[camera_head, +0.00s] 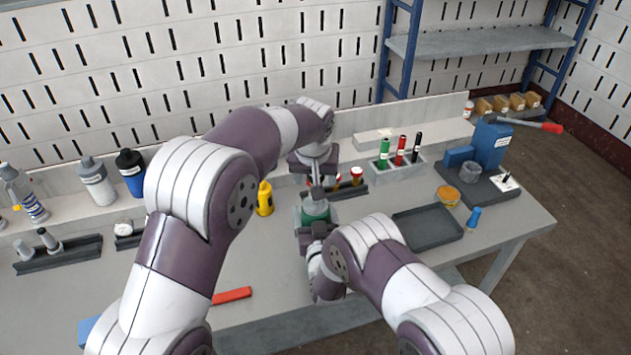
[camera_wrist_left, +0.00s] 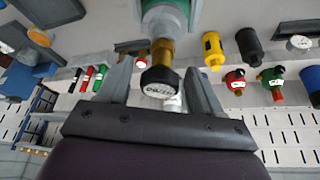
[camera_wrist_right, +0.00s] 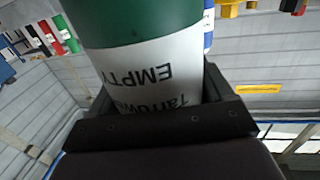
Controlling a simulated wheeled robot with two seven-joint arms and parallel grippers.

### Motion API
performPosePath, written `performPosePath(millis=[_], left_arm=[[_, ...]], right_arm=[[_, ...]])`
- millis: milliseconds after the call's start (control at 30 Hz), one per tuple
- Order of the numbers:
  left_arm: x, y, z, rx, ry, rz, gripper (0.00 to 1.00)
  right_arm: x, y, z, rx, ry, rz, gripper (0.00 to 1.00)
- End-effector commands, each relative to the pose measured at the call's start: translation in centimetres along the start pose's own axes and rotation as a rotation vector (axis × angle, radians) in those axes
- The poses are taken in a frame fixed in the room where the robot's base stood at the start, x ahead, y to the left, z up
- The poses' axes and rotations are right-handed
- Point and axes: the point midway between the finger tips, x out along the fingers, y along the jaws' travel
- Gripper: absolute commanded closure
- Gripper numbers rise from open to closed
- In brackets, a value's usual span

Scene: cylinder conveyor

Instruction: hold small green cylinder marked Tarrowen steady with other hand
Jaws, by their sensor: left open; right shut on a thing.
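The small green cylinder (camera_head: 316,212) is green above with a white band below; in the right wrist view (camera_wrist_right: 150,65) the band reads "Tarrowen" and "EMPTY", upside down. My right gripper (camera_wrist_right: 155,88) is shut on its white band; in the head view the right wrist hides its lower part. My left gripper (camera_wrist_left: 160,72) is open, its fingers on either side of the cylinder's brass valve stem (camera_wrist_left: 162,52) and a black round part (camera_wrist_left: 158,80) with a white marked face. I cannot tell whether the fingers touch them.
A yellow cylinder (camera_head: 264,198) stands left of the hands. A dark empty tray (camera_head: 427,228), a blue machine (camera_head: 490,145) and a rack of green, red and black cylinders (camera_head: 400,160) are to the right. A red bar (camera_head: 232,295) lies near the front edge.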

Motion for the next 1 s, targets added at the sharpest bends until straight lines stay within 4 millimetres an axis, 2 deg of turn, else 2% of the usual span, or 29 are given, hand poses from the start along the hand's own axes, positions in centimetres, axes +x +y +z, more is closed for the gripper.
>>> performPosePath(millis=[267, 600, 1000], left_arm=[[0.2, 0.0, 0.1, 0.000, -0.002, 0.000, 0.35], [2.4, 0.0, 1.1, 0.000, -0.003, 0.000, 0.35], [2.3, 0.0, 1.0, 0.000, -0.001, 0.000, 0.35]], right_arm=[[0.0, 0.0, 0.0, 0.000, 0.001, 0.000, 0.56], [0.0, 0.0, 0.0, 0.000, 0.001, 0.000, 0.56], [0.0, 0.0, 0.0, 0.000, 0.001, 0.000, 0.56]])
